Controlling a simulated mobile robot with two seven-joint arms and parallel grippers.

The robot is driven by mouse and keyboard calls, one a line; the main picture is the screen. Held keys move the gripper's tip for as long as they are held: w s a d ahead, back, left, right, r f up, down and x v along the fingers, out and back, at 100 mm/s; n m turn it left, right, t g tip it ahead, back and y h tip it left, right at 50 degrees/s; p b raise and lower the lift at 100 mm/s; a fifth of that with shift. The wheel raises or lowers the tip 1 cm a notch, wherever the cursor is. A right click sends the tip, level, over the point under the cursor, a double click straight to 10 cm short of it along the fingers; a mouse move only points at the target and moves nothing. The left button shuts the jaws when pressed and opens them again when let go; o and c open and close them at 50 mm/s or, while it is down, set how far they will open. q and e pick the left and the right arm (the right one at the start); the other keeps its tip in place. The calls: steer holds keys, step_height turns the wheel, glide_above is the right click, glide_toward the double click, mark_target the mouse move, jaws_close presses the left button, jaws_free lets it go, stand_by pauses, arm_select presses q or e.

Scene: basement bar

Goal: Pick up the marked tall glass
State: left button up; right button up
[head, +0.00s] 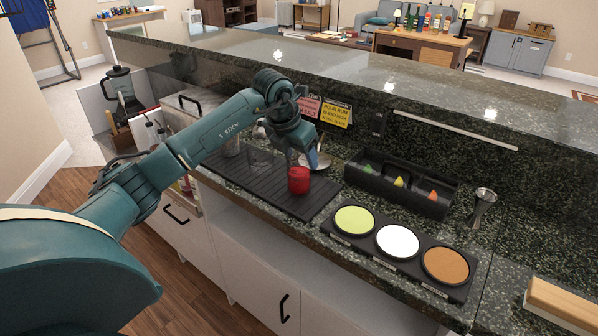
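A solid red, cup-shaped object (298,181) stands upright on the black ribbed bar mat (312,208); it is the only vividly coloured vessel there and may be the marked glass. A clear glass (260,160) stands on the mat to its left, faint against the dark counter. A metallic cup (231,146) is farther left, partly hidden by my arm. My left gripper (308,158) points down just above and behind the red object. Its fingers are small and partly hidden, so their opening and any contact do not show. My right gripper is out of view.
A black caddy (410,203) with fruit pieces and a metal jigger (482,206) are to the right. A black tray (458,291) with green, white and orange rimming dishes is in front of them. The raised bar ledge (430,104) runs behind.

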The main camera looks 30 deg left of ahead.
arm_select(q)
steer(key=c, duration=1.2)
steer(key=shift+r, duration=0.1)
steer(key=shift+r, duration=0.15)
